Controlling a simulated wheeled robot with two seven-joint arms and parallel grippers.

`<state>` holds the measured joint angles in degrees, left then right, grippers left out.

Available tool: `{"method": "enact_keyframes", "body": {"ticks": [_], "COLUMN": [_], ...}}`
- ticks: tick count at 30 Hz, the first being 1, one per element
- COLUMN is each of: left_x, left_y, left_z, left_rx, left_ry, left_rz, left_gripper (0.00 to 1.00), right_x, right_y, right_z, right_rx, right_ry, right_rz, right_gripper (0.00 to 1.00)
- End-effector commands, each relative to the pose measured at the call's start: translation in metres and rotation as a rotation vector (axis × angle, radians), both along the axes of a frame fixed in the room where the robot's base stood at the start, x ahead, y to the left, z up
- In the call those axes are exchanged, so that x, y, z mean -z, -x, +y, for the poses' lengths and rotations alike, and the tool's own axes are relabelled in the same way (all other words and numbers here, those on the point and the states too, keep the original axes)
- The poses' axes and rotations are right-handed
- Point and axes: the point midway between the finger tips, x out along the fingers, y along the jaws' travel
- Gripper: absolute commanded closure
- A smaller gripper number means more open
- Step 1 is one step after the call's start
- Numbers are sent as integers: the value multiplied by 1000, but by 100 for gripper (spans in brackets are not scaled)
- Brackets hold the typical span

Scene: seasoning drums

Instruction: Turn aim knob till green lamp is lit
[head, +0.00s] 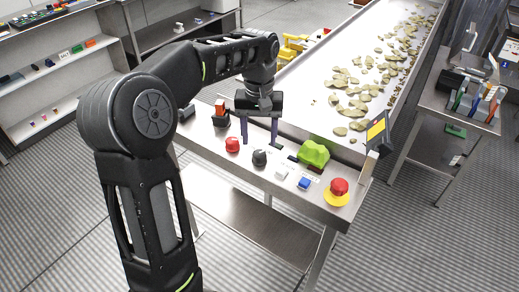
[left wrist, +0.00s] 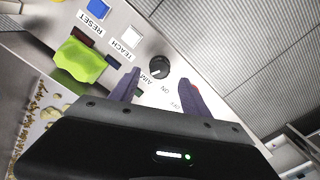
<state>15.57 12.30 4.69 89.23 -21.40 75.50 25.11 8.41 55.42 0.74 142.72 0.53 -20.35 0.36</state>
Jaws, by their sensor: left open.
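The black aim knob (head: 259,157) stands on the front of the steel panel, between a red knob and a white button. In the left wrist view the knob (left wrist: 158,67) is round, with a light mark and a partly readable label beside it. My left gripper (head: 259,143) is open, pointing down just behind the knob. In the left wrist view its fingertips (left wrist: 158,77) lie on either side of the knob, with gaps; contact is not visible. A small dark green patch (left wrist: 138,93) by one finger may be the lamp; it looks dull. My right gripper is not in view.
A red knob (head: 232,145) is left of the aim knob. A white button (head: 281,174), blue button (head: 304,184), green lump (head: 314,152) and red button on yellow (head: 338,188) are to the right. A conveyor (head: 310,90) with chips lies behind.

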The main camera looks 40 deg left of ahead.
Motion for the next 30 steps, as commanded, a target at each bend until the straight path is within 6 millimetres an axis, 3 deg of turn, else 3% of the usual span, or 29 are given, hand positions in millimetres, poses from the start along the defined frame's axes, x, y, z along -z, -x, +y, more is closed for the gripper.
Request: {"method": "enact_keyframes", "body": {"ticks": [9,20,30], "left_x": [46,55,54], "left_y": [1,0,0], "left_z": [0,0,0], "left_rx": [0,0,0], "left_ry": [1,0,0], "left_rz": [4,0,0], "left_gripper": [45,45,71], "right_x": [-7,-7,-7], "right_y": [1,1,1], "right_z": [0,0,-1], "right_rx": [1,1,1], "right_ry": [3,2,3], "right_rz": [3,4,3], "right_gripper": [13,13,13]}}
